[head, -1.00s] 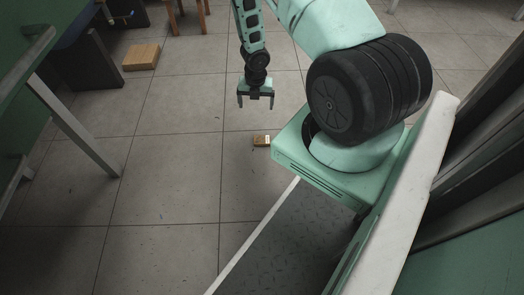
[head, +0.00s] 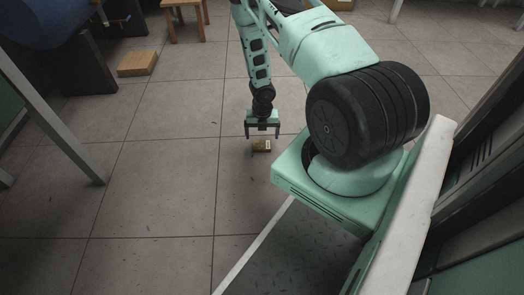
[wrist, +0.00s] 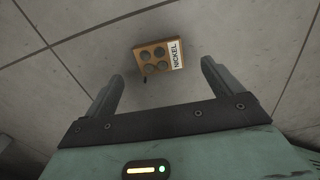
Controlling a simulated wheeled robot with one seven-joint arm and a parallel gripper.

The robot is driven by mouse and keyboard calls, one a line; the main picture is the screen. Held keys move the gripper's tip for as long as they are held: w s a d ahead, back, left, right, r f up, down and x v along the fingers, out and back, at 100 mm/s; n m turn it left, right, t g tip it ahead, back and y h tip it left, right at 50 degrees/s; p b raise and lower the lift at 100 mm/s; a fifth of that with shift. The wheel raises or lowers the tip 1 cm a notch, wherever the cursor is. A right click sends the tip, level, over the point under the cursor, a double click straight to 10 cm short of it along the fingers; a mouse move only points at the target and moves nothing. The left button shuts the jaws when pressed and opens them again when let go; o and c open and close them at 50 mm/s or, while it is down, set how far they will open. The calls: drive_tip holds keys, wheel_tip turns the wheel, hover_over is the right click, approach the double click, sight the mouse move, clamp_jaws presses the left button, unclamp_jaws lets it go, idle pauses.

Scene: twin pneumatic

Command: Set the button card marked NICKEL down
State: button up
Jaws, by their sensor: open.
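The button card marked NICKEL (head: 261,147) is a small brown block lying on the tiled floor, left of my base in the head view. In the wrist view the card (wrist: 154,59) shows several dark round buttons and a white label reading NICKEL on its right side. My gripper (head: 262,136) is open and empty, pointing down just above the card in the head view. In the wrist view the card sits beyond the fingertips of my gripper (wrist: 161,72), between their lines and apart from both.
A cardboard box (head: 137,63) lies on the floor at the upper left. A wooden stool (head: 185,12) stands behind it. A grey table leg (head: 55,125) slants at the left. The floor around the card is clear.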

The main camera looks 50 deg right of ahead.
sight(262, 144)
drive_tip(key=shift+a+f+b, duration=0.1)
drive_tip(key=shift+f+b, duration=2.6)
drive_tip(key=shift+f, duration=0.05)
drive_tip(key=c, duration=1.1)
drive_tip(key=shift+r, duration=0.1)
drive_tip(key=shift+c, duration=0.2)
